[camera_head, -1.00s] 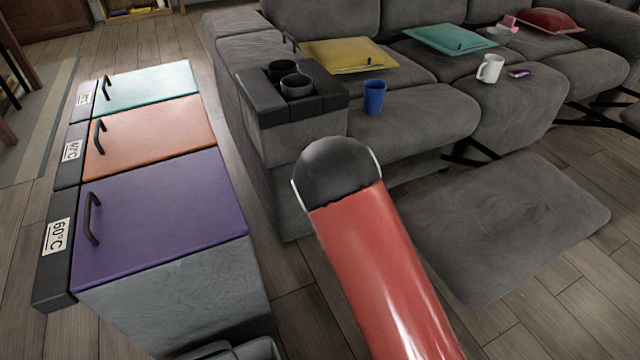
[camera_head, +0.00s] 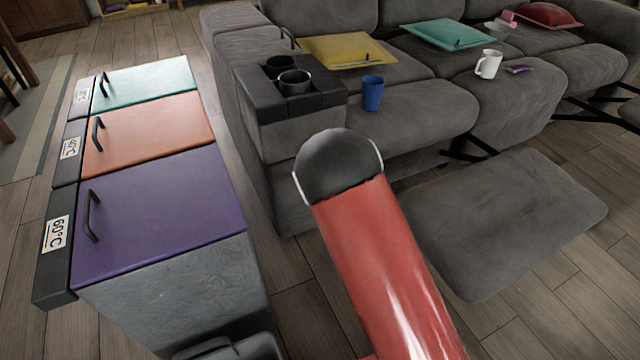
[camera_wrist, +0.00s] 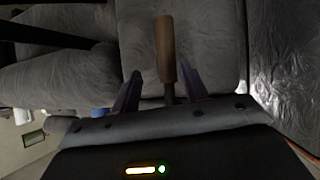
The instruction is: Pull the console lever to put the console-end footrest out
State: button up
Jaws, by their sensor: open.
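In the wrist view, a lever with a brown wooden handle (camera_wrist: 165,48) on a dark stem stands between the two purple fingers of my gripper (camera_wrist: 158,78). The fingers are apart, one on each side; contact cannot be told. In the head view my red arm hides the gripper and the lever. The grey console (camera_head: 255,98) with two cup holders is at the sofa's left end. A flat grey footrest (camera_head: 510,220) is out in front of the sofa, right of my arm, and appears to belong to the console-end seat.
A blue cup (camera_head: 372,93) and a white mug (camera_head: 488,64) stand on the sofa seats. A cabinet with purple (camera_head: 155,215), orange and teal lids stands left. Wooden floor (camera_head: 310,320) shows between cabinet and footrest.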

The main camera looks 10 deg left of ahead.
jog(key=v, duration=0.7)
jog(key=shift+s+r, duration=0.2)
jog(key=shift+s, duration=0.05)
jog(key=shift+d, duration=0.15)
